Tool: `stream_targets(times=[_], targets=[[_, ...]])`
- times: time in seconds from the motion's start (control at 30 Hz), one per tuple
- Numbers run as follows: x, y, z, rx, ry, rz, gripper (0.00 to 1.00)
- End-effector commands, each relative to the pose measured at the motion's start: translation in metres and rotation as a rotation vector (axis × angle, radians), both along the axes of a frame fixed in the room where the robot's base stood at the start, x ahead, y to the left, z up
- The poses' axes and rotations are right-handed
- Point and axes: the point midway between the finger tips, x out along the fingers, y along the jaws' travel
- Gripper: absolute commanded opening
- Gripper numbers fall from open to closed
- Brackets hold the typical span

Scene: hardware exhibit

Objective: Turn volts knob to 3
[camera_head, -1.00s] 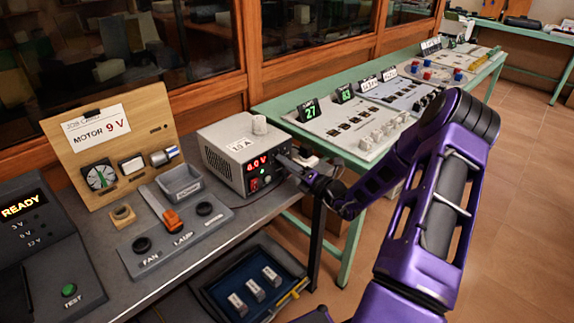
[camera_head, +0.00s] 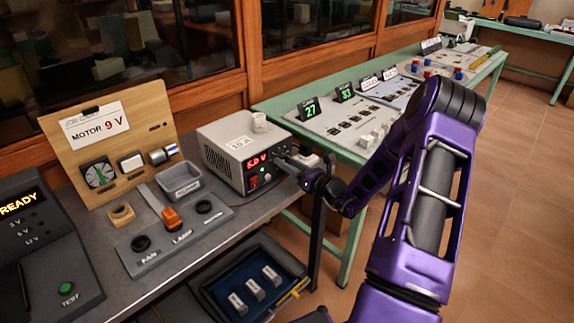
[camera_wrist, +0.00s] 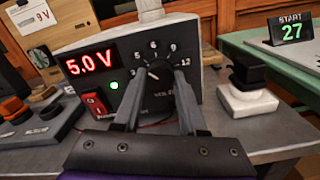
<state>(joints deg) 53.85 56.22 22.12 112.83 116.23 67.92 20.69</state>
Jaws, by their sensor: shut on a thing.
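The power supply (camera_head: 222,153) is a pale box with a dark front. Its red display (camera_wrist: 92,63) reads 5.0 V in the wrist view. The volts knob (camera_wrist: 160,70) sits right of the display, inside a white scale where 6, 9 and 12 are legible. My gripper (camera_wrist: 158,80) faces the panel with one finger on each side of the knob and is shut on it. The fingers hide parts of the knob and the lower scale. In the head view, my gripper (camera_head: 287,158) is at the right of the supply's front and hides the knob.
A red rocker switch (camera_wrist: 95,105) and a lit green lamp (camera_wrist: 114,85) are left of the knob. A black-topped white block (camera_wrist: 248,90) stands to the right. A grey tray (camera_head: 180,183) and the switch panel (camera_head: 165,243) lie left on the bench. A MOTOR 9 V board (camera_head: 110,150) stands behind.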

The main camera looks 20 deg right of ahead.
Motion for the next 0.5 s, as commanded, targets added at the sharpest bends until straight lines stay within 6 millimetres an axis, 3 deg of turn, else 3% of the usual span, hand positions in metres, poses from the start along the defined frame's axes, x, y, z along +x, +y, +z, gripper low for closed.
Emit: stream_targets(times=[0.5], targets=[[-0.0002,-0.0009,-0.0027,-0.431,-0.155,0.0,0.0]])
